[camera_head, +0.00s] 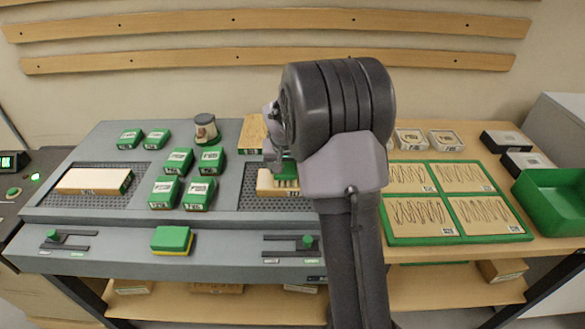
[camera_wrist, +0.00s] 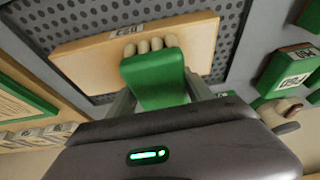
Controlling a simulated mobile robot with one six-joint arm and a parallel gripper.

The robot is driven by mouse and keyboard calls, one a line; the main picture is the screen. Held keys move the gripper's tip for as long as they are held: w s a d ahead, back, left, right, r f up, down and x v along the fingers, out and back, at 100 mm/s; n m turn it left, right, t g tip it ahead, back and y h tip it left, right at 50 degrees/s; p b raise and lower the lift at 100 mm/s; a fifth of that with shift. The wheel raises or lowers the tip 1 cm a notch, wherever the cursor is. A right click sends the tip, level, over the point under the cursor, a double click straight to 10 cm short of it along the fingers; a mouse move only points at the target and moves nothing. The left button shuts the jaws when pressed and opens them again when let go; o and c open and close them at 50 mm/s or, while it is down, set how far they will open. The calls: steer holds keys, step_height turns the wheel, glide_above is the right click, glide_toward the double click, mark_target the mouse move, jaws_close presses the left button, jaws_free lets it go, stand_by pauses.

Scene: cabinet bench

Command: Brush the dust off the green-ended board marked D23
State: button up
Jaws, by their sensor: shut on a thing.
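My gripper (camera_head: 277,155) is shut on a green brush with pale bristles. The brush (camera_wrist: 155,80) is between the fingers in the wrist view, and its green part also shows in the head view (camera_head: 286,168). Its bristles are over the face of a tan board (camera_wrist: 85,55) on the right perforated plate; I cannot tell whether they touch it. That board (camera_head: 265,184) is partly hidden by my arm, and its label is too blurred to read. Another tan board (camera_head: 90,181), with a green right end, lies on the left perforated plate. Its label is unreadable, so I cannot confirm which is D23.
Several green labelled blocks (camera_head: 210,158) stand between the plates. A green-and-yellow sponge (camera_head: 172,240) sits on the front ledge between two sliders. Right of my arm are a green-framed panel set (camera_head: 406,241) and a green bin (camera_head: 553,207). A jar (camera_head: 206,129) stands at the back.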

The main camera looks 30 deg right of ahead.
mark_target(267, 172)
steer(key=shift+w+a+b, duration=0.1)
steer(key=shift+w+a, duration=0.4)
steer(key=shift+a, duration=0.3)
steer(key=shift+w+a+b, duration=0.1)
steer(key=shift+w+a, duration=0.45)
steer(key=shift+a, duration=0.2)
steer(key=shift+w+a+b, duration=0.1)
steer(key=shift+w+a, duration=0.4)
steer(key=shift+a, duration=0.3)
steer(key=shift+s+d+p, duration=0.15)
steer(key=shift+s+d, duration=1.1)
steer(key=shift+d, duration=0.65)
steer(key=shift+s+d+p, duration=0.15)
steer(key=shift+s+d, duration=1.15)
steer(key=shift+d, duration=0.55)
steer(key=shift+s+d+p, duration=0.15)
steer(key=shift+s+d, duration=1.1)
steer(key=shift+d, duration=0.65)
steer(key=shift+s+d, duration=0.45)
steer(key=shift+d, duration=0.2)
steer(key=shift+s+d, duration=0.45)
steer(key=shift+d, duration=0.2)
step_height(267, 172, up, 6)
steer(key=p, duration=0.4)
step_height(267, 172, up, 3)
steer(key=p, duration=0.2)
steer(key=shift+p, duration=0.35)
